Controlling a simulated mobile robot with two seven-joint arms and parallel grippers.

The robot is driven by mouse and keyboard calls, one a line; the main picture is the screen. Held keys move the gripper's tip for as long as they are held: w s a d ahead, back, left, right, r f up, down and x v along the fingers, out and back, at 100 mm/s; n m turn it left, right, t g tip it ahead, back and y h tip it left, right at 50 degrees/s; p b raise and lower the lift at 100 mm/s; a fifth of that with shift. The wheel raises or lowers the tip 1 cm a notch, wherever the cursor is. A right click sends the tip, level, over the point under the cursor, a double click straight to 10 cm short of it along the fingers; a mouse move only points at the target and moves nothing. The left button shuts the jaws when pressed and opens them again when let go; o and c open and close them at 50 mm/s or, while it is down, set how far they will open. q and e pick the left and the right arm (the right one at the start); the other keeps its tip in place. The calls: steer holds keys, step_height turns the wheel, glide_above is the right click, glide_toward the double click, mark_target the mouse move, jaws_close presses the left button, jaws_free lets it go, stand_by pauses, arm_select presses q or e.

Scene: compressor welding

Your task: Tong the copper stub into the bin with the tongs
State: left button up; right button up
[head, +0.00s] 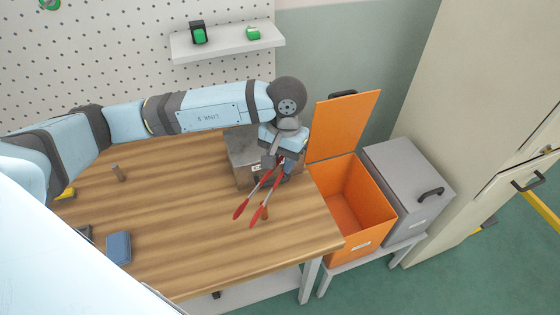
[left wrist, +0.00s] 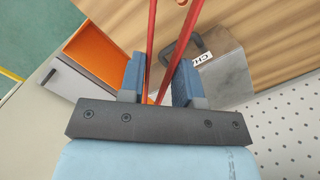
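My left gripper (head: 276,161) is above the right end of the wooden table, beside a grey box. In the left wrist view the tongs (left wrist: 151,45) run between the two blue fingers (left wrist: 158,85). My right gripper is not in view.
The grey box (head: 241,148) with a label sits close behind the gripper. A closed grey bin (head: 405,175) stands right of the orange one. A blue block (head: 118,247) and a yellow item (head: 66,193) lie at the left. The table's front middle is clear.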

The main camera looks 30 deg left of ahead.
arm_select(q)
steer(key=n, duration=0.4)
steer(key=s+d+n+t+y+p, duration=0.1)
steer(key=n, duration=0.3)
steer(key=s+r+n+t+p, duration=0.1)
steer(key=n, duration=0.3)
steer(key=shift+d, duration=0.2)
steer(key=s+r+m+g+h+p, duration=0.1)
steer(key=m+h+p, duration=0.1)
steer(key=m, duration=0.9)
steer(key=s+r+m+g+h+p, duration=0.1)
steer(key=m+h, duration=0.4)
steer(key=m, duration=0.7)
steer(key=s+d+r+m+g+h+p, duration=0.1)
steer(key=r+m+g+h+p, duration=0.1)
steer(key=m, duration=0.9)
steer(key=shift+s+r+g+h+p, duration=0.3)
steer(key=shift+r+g+h+p, duration=0.2)
steer(key=shift+h, duration=0.5)
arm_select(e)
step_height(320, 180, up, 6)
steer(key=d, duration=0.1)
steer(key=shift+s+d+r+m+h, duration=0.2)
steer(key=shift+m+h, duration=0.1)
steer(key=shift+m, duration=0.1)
